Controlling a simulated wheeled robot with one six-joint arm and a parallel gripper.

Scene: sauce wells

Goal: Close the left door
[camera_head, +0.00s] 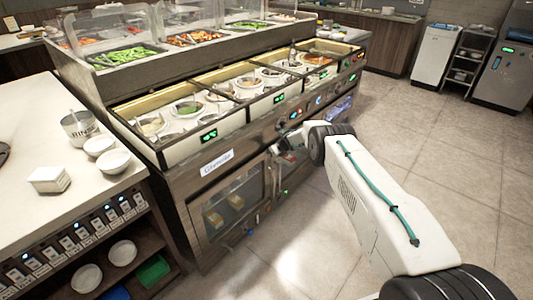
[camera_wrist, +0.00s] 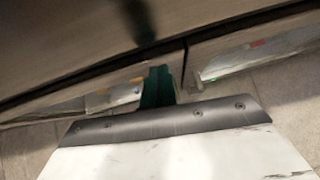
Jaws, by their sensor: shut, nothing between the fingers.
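The left door (camera_head: 228,212) is a glass panel in a metal frame, low on the front of the steel sauce counter. It looks close to flush with the front, but I cannot tell whether it is fully closed. Boxes show behind its glass. My gripper (camera_head: 284,158) is at the door's right edge, near the upper corner, and my arm partly hides that area. In the wrist view, the green fingers of my gripper (camera_wrist: 157,88) are together and empty, beside a narrow upright gap between two front panels. I cannot tell whether they touch a panel.
Open sauce wells (camera_head: 190,107) line the counter top, with control knobs along the front. A white side counter (camera_head: 30,115) with bowls and shelves stands at the left. The tiled floor (camera_head: 415,125) to the right is clear up to a shelf cart (camera_head: 465,60).

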